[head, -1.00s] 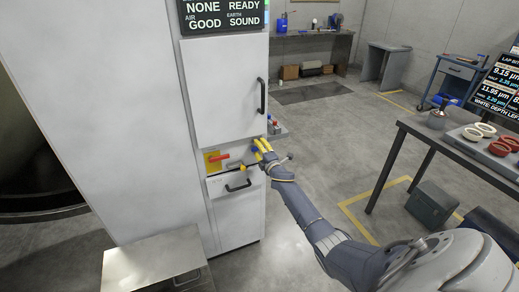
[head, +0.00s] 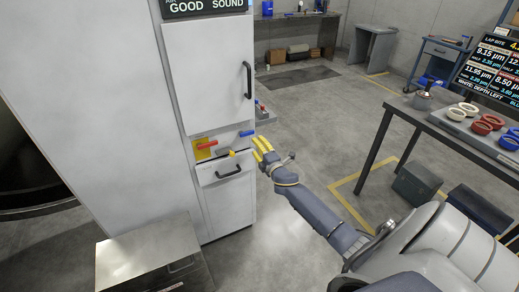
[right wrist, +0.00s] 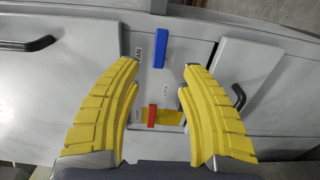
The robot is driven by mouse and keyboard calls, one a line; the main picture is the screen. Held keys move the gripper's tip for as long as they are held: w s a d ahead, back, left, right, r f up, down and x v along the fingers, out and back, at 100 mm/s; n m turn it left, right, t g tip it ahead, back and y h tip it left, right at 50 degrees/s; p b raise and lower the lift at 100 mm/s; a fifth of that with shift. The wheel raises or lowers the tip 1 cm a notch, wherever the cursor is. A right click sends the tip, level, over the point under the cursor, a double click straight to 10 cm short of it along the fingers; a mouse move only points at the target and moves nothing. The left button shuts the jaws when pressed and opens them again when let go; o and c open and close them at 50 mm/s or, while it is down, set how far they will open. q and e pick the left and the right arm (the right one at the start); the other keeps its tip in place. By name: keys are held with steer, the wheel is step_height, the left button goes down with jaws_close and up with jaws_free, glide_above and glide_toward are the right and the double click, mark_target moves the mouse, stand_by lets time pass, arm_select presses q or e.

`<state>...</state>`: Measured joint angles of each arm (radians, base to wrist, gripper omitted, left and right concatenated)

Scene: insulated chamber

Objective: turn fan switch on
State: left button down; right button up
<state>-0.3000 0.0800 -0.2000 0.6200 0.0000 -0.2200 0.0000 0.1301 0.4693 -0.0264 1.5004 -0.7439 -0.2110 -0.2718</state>
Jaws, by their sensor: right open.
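The white cabinet's switch panel (head: 222,137) lies between its upper door and lower drawer. A blue switch handle (head: 246,133) is at the panel's right; in the right wrist view this blue handle (right wrist: 160,47) is beside a label that seems to read FAN. A red handle (head: 207,144) is at the left on a yellow plate (head: 199,153); the red handle (right wrist: 152,115) also shows in the right wrist view, near the word LOCK. My right gripper (head: 261,147) is open and empty, right of the panel, fingers pointing at it, apart from both handles. My left gripper is out of view.
The cabinet door handle (head: 246,80) is above and the drawer handle (head: 229,171) below the panel. A small grey-and-yellow piece (head: 225,152) sits by the drawer top. A metal box (head: 150,255) stands at front left.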

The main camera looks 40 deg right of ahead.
steer(key=shift+s+a, duration=0.1)
steer(key=shift+s, duration=0.6)
